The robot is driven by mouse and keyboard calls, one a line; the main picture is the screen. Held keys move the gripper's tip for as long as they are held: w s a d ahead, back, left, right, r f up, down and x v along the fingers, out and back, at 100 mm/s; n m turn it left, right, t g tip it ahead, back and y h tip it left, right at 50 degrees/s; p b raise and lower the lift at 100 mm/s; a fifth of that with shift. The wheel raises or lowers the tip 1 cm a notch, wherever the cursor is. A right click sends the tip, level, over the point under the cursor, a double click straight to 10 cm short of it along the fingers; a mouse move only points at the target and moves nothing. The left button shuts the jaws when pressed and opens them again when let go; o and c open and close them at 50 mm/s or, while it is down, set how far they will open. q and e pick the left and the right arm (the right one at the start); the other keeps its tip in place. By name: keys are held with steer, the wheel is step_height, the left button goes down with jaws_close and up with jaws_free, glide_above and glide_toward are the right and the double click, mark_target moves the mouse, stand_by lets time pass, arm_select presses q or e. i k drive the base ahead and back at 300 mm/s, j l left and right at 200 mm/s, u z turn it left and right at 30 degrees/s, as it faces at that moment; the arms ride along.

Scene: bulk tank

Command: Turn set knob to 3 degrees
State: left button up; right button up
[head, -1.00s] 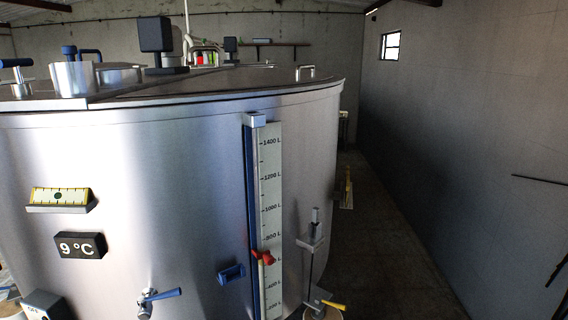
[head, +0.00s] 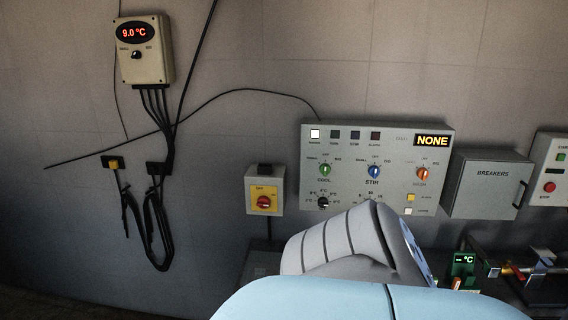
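The control panel (head: 340,140) hangs on the wall right of centre in the head view. Its black set knob (head: 323,203) sits at the lower left, ringed by small °C marks. The pointer's exact setting is too small to read. Above it are the green COOL knob (head: 324,169), the blue STIR knob (head: 374,172) and an orange knob (head: 422,174). A lit display reads NONE (head: 432,141). A grey and light blue part of my own arm covers the panel's lower edge. Neither gripper's fingers show.
A thermometer box (head: 145,50) reading 9.0 °C hangs at the upper left. A yellow switch box with a red knob (head: 264,202) is left of the panel. A BREAKERS box (head: 488,184) is to its right. Black cables (head: 150,235) hang on the left wall.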

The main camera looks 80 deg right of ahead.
mark_target(322, 201)
steer(key=z, duration=3.15)
